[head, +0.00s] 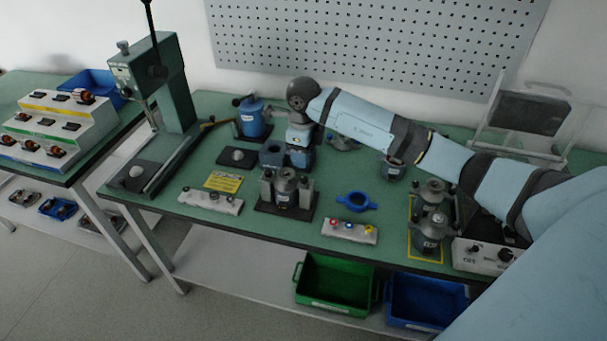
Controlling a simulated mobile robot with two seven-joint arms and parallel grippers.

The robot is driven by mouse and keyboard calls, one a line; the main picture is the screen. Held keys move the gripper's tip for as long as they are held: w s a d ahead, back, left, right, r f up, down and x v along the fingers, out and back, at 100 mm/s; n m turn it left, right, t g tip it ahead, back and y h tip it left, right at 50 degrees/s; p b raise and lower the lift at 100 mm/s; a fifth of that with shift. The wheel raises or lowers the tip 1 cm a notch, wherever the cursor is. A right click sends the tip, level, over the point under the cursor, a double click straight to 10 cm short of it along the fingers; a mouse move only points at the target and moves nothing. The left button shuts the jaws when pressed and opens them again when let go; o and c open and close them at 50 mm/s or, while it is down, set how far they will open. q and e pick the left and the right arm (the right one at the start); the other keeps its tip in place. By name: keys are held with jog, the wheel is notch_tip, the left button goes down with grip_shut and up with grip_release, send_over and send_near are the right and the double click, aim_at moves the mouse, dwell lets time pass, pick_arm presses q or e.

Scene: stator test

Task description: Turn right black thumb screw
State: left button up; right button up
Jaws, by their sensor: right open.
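A fixture with a black base (268,207) stands near the front middle of the green bench. A grey metal cylinder (285,188) sits in it between light side blocks. The black thumb screws are too small and dark to make out for certain. My right arm reaches in from the right, and its wrist bends down behind the fixture. My right gripper (299,163) points down just behind and above the fixture's right side, apart from the cylinder as far as I can see. It is open; its fingertips are partly hidden. My left gripper is out of view.
A green lever press (176,92) stands at the left of the bench (290,232). A blue motor-like unit (252,118) is behind the fixture. More metal cylinders (428,232) and a control box (483,257) are farther right.

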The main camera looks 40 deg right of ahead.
aim_at(304, 178)
notch_tip(304, 178, down, 8)
jog(key=shift+f+p, duration=0.1)
jog(key=shift+p, duration=0.2)
jog(key=shift+c, duration=0.2)
grip_shut()
